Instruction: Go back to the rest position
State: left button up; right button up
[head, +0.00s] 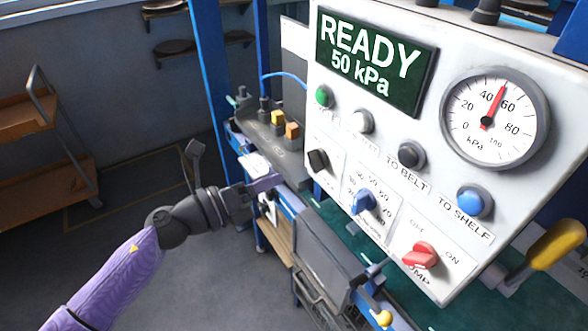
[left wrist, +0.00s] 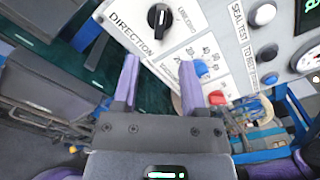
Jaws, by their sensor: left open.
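My left gripper (head: 262,186) is in front of the machine, left of the white control panel (head: 290,120) in the head view. In the left wrist view its two purple fingers (left wrist: 160,88) are apart with nothing between them, pointing toward the panel. The panel's black direction knob (left wrist: 158,17) and blue knob (left wrist: 201,68) lie beyond the fingertips. The fingers look apart from both knobs. The right gripper does not show in either view.
The panel carries a display (head: 372,62) reading READY 50 kPa, a pressure gauge (head: 494,108), several buttons and a red knob (head: 421,255). A yellow-handled lever (head: 555,250) is at right. A shelf cart (head: 40,140) stands at left, with open floor between.

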pick_arm(q)
jog(key=shift+v, duration=1)
jog(key=shift+f, duration=0.1)
